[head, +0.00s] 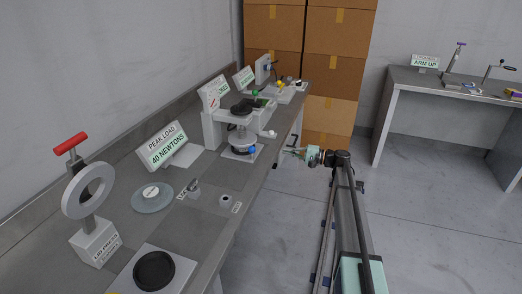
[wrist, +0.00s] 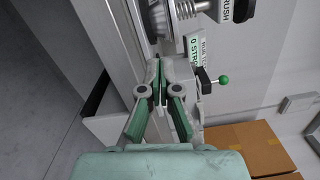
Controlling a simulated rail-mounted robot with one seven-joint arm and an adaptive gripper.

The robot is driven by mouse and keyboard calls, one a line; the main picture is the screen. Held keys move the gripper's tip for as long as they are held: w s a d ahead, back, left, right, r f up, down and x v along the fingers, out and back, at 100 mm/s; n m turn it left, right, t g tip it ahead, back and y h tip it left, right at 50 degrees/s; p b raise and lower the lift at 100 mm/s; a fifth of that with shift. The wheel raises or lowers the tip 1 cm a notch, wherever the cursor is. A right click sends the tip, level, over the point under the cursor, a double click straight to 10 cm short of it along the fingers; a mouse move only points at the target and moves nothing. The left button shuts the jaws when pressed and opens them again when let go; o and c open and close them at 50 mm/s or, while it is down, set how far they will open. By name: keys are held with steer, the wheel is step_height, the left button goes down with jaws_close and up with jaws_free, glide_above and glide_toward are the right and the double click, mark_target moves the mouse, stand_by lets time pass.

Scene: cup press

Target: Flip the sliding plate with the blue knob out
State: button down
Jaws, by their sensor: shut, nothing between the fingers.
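The blue knob (head: 252,149) shows in the head view at the right edge of the grey press (head: 241,138), low near its base. The sliding plate it belongs to is too small to make out clearly. My gripper (head: 287,150) is just right of the knob, apart from it, beyond the bench's front edge. In the wrist view my gripper (wrist: 160,84) has its green-padded fingers closed together with nothing between them. The round metal part of the press (wrist: 154,16) is above the fingertips there. The blue knob cannot be seen in the wrist view.
A green ball knob (wrist: 223,80) on a thin rod sits right of my fingertips. On the bench (head: 190,232) stand signs, a ring press with a red handle (head: 88,190) and a glass disc (head: 152,197). Cardboard boxes (head: 330,75) are stacked behind.

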steer(key=shift+s+r, duration=0.1)
steer(key=shift+r, duration=0.2)
steer(key=shift+a, duration=0.15)
steer(key=p+x, duration=0.2)
steer(key=x, duration=0.8)
steer(key=shift+a+r+p, duration=0.1)
steer(key=shift+r+p, duration=0.1)
steer(key=shift+p, duration=0.15)
steer(key=shift+s+a+r+p, duration=0.1)
steer(key=shift+s+a+p, duration=0.15)
steer(key=shift+s, duration=0.35)
steer(key=shift+s+a+r+p, duration=0.15)
steer(key=shift+s+a, duration=0.15)
steer(key=shift+s, duration=0.35)
steer(key=shift+s+a, duration=0.35)
steer(key=shift+s, duration=0.05)
